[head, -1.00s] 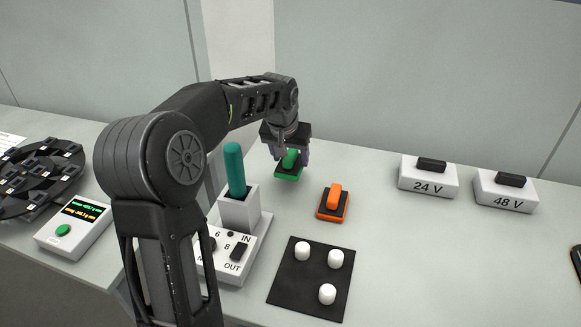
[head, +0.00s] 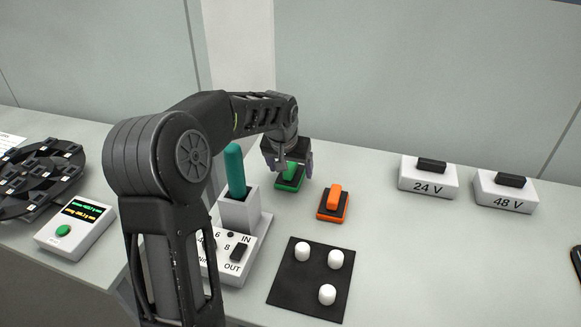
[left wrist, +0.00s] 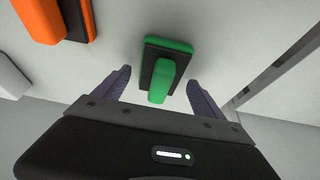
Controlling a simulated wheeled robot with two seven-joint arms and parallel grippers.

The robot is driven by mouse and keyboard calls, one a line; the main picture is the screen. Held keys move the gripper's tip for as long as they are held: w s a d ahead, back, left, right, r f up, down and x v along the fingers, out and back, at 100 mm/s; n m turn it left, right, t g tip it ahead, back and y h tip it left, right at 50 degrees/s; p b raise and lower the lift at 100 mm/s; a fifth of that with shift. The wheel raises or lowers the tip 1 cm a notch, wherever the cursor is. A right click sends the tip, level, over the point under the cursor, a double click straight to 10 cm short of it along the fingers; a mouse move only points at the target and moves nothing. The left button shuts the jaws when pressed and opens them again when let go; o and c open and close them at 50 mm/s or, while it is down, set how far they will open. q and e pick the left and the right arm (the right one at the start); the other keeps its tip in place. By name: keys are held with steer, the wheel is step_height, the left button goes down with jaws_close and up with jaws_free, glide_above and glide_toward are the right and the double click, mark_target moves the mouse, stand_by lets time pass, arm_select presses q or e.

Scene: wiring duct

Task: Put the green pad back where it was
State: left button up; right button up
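The green pad (head: 289,179), a green block with a raised green handle on a dark layer, appears to rest on the grey tabletop behind the orange pad. It also shows in the left wrist view (left wrist: 168,65), upper middle. My left gripper (head: 290,168) is just above it, pointing down. In the left wrist view its two fingers (left wrist: 160,88) are spread either side of the green handle, with a gap on both sides. The gripper hides part of the pad in the head view. My right gripper is not in view.
The orange pad (head: 333,204) sits close in front. A white switch box (head: 240,212) with a teal handle stands left, and a black mat (head: 310,280) with white pegs lies nearer. The 24 V (head: 428,183) and 48 V (head: 505,196) boxes stand right. The table between is clear.

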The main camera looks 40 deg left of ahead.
arm_select(q)
steer(key=v, duration=1.2)
stand_by(0.6)
